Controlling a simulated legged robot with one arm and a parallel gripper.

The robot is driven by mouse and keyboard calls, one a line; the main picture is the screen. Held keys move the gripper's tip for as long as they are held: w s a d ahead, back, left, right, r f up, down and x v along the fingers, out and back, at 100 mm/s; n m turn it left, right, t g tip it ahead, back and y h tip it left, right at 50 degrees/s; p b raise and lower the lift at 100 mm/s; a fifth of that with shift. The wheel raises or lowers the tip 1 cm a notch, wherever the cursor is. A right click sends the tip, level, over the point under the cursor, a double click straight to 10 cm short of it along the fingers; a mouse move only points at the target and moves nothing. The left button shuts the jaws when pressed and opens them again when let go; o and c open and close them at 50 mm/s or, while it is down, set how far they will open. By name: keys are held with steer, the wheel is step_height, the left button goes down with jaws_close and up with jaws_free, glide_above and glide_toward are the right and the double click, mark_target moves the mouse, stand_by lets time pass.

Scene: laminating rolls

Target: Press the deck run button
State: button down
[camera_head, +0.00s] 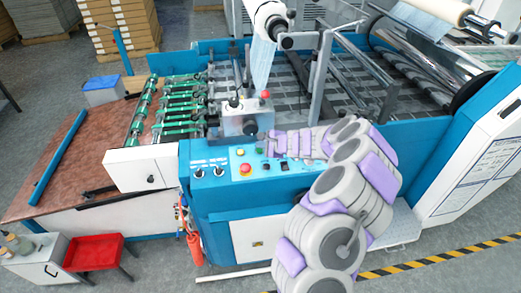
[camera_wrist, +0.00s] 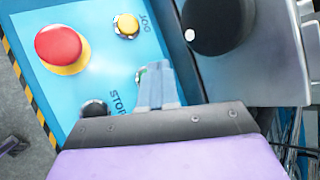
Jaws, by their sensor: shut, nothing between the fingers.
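The blue control panel (camera_head: 222,160) is on the front of the machine. A green button (camera_head: 259,150) sits on it; in the wrist view only a sliver of the green button (camera_wrist: 140,76) shows beside my fingers. My gripper (camera_wrist: 154,68) is shut and empty, its fingertips over or right beside the green button. I cannot tell whether they touch it, and its label is hidden. In the head view my gripper (camera_head: 258,137) reaches in from the right.
Close by are a red mushroom button (camera_wrist: 58,43), a yellow button (camera_wrist: 126,25) marked JOG, and a black button (camera_wrist: 94,108) by the word STOP. A large black knob (camera_wrist: 216,22) stands near my fingers. A grey box (camera_head: 240,122) with a red-topped lever stands behind the panel.

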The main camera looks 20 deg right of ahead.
steer(key=shift+a, duration=0.4)
steer(key=shift+d, duration=0.6)
steer(key=shift+a+f+b, duration=0.3)
steer(key=shift+a+b, duration=0.05)
steer(key=shift+a, duration=0.35)
steer(key=shift+d, duration=0.35)
steer(key=shift+w+a+f, duration=0.1)
steer(key=shift+a+f, duration=0.1)
steer(key=shift+f, duration=0.05)
